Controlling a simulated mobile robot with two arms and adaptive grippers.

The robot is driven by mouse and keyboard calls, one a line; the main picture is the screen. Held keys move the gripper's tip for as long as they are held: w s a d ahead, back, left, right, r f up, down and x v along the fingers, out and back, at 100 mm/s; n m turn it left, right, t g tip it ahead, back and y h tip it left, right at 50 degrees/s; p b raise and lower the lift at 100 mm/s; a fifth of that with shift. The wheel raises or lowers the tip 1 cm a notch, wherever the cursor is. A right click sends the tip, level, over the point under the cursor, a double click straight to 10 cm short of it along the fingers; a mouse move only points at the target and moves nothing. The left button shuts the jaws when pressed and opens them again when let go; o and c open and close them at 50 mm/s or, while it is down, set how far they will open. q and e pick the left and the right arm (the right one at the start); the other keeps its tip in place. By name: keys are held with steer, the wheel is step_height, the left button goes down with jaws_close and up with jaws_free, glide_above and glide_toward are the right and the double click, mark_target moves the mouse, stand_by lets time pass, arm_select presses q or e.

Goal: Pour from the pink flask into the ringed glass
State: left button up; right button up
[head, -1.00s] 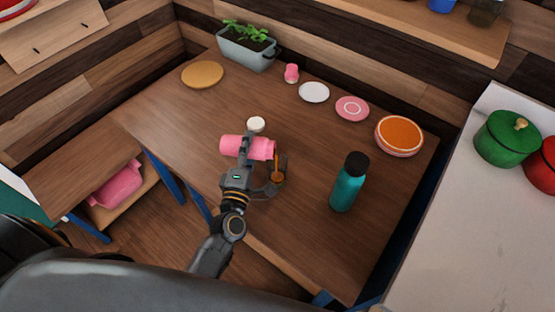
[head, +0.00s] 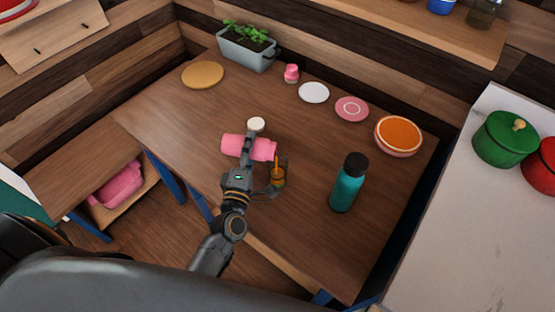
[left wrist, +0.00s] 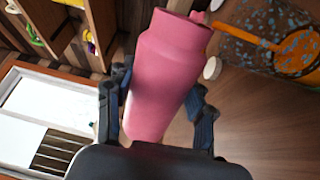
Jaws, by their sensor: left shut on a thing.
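The pink flask (head: 236,146) lies nearly level in the grip of my left gripper (head: 248,146), its mouth end to the right. In the left wrist view the flask (left wrist: 165,75) sits between both fingers of the left gripper (left wrist: 158,105). An orange stream runs from its mouth (left wrist: 228,30). The glass (head: 278,174) stands on the table just right of the gripper, under the mouth, with orange liquid in it. In the left wrist view the glass (left wrist: 262,40) looks speckled, with orange liquid inside. My right gripper is not in view.
A teal bottle with a black cap (head: 348,183) stands right of the glass. A small white round thing (head: 256,125) is behind the flask. Plates (head: 314,92), an orange-topped bowl (head: 398,136) and a planter (head: 246,50) line the back. The table's left part is clear.

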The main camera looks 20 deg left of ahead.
arm_select(q)
steer(key=shift+d+r+m+p, duration=0.2)
steer(key=shift+r+m+p, duration=0.2)
steer(key=shift+m+p, duration=0.3)
steer(key=shift+d+r+m+p, duration=0.2)
steer(key=shift+r+m+p, duration=0.15)
steer(key=shift+m+p, duration=0.35)
stand_by(0.8)
